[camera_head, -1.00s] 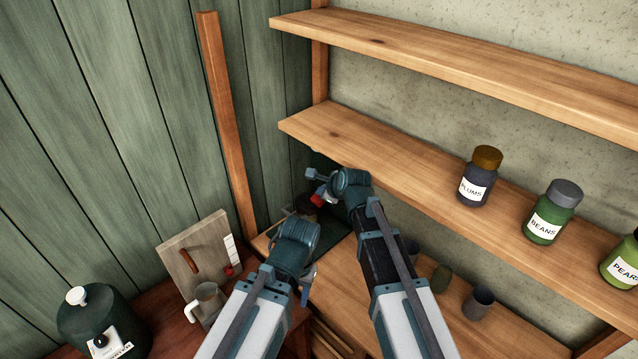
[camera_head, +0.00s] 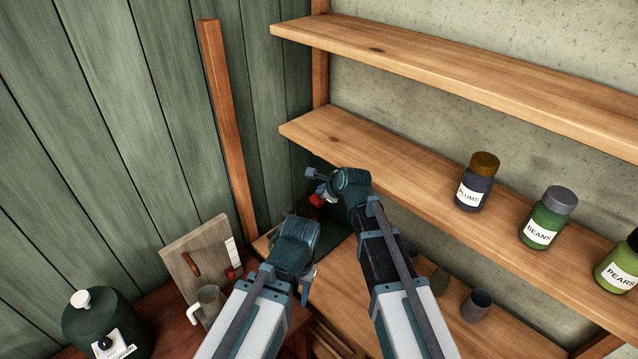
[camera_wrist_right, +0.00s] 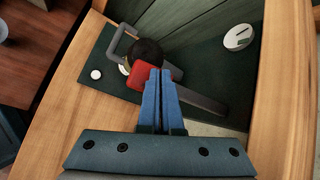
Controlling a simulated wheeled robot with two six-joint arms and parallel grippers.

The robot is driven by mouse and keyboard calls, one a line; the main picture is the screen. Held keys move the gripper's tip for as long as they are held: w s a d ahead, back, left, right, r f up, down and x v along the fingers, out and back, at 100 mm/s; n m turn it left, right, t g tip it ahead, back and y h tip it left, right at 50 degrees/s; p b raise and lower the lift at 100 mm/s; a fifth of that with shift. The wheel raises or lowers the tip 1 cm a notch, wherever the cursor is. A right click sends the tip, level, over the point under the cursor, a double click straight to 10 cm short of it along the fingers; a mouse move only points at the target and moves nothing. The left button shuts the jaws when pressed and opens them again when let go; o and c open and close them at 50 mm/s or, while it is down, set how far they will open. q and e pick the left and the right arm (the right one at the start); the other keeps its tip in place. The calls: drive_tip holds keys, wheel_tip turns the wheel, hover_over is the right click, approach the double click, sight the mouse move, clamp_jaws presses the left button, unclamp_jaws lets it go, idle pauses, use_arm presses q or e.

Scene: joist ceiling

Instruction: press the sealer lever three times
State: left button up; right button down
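The sealer shows in the right wrist view as a dark green base plate (camera_wrist_right: 100,55) with a grey metal lever bar (camera_wrist_right: 200,101), a red grip (camera_wrist_right: 152,76) and a dark round knob-like part (camera_wrist_right: 146,52). In the head view the red grip (camera_head: 316,200) shows in the corner under the lower shelf, mostly hidden by my right arm. My right gripper (camera_wrist_right: 159,72) is shut, its two blue fingers together with their tips at the red grip; contact cannot be told. It also shows in the head view (camera_head: 322,187). My left gripper (camera_head: 306,292) points down, its fingers mostly hidden by its wrist.
Jars labelled plums (camera_head: 474,183), beans (camera_head: 548,219) and pears (camera_head: 622,264) stand on the lower shelf (camera_head: 400,165). A grey cup (camera_head: 476,305) stands on the surface below. At left are a dark green canister (camera_head: 95,325), a glass mug (camera_head: 208,300) and a leaning board (camera_head: 200,262).

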use_arm(q)
drive_tip(key=shift+r+p, duration=2.25)
drive_tip(key=shift+r, duration=0.2)
use_arm(e)
drive_tip(key=shift+r, duration=2.4)
drive_tip(key=shift+w, duration=0.1)
use_arm(q)
wheel_tip(320, 180, up, 5)
drive_tip(key=p, duration=0.5)
use_arm(e)
wheel_tip(320, 180, up, 5)
use_arm(q)
clamp_jaws()
